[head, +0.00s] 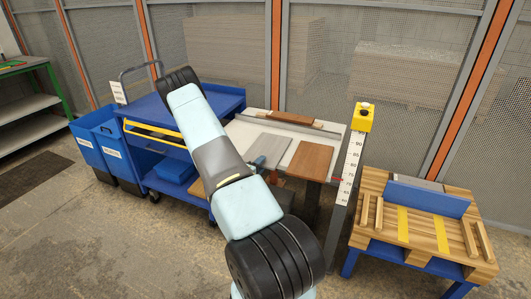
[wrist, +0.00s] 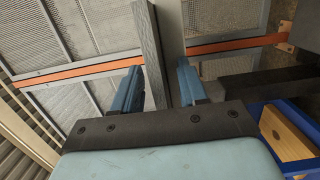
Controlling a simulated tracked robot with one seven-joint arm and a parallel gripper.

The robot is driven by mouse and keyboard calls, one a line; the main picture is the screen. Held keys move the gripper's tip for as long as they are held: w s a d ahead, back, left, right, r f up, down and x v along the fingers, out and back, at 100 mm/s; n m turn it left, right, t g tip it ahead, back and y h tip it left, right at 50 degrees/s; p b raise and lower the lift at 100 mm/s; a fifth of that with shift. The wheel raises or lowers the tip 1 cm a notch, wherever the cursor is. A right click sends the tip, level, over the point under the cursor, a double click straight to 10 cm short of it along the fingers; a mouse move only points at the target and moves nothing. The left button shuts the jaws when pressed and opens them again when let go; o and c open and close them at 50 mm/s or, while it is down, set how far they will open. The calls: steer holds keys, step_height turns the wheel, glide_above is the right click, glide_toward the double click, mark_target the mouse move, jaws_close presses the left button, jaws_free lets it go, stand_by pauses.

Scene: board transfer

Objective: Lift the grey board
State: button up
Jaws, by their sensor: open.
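The grey board (head: 267,145) lies flat on the white table (head: 247,129), left of a reddish-brown board (head: 311,160). In the wrist view, which is turned on its side, the grey board (wrist: 150,50) shows nearly edge-on as a grained grey strip between my blue fingers. The pale strip beside it looks like the table (wrist: 172,45). My gripper (wrist: 160,78) is open, one finger on each side of the board, with gaps visible. In the head view my gripper (head: 257,161) is at the board's near edge, mostly hidden by my arm.
A dark brown bar (head: 291,119) lies along the table's back. A measuring post with a yellow top (head: 364,116) stands right of the table. A wooden-topped stand (head: 425,225) is at the right. A blue trolley (head: 160,107) and bins (head: 108,145) are at the left.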

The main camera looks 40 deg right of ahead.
steer(key=shift+w+d, duration=0.1)
steer(key=shift+d, duration=0.05)
steer(key=shift+c, duration=0.4)
jaws_close()
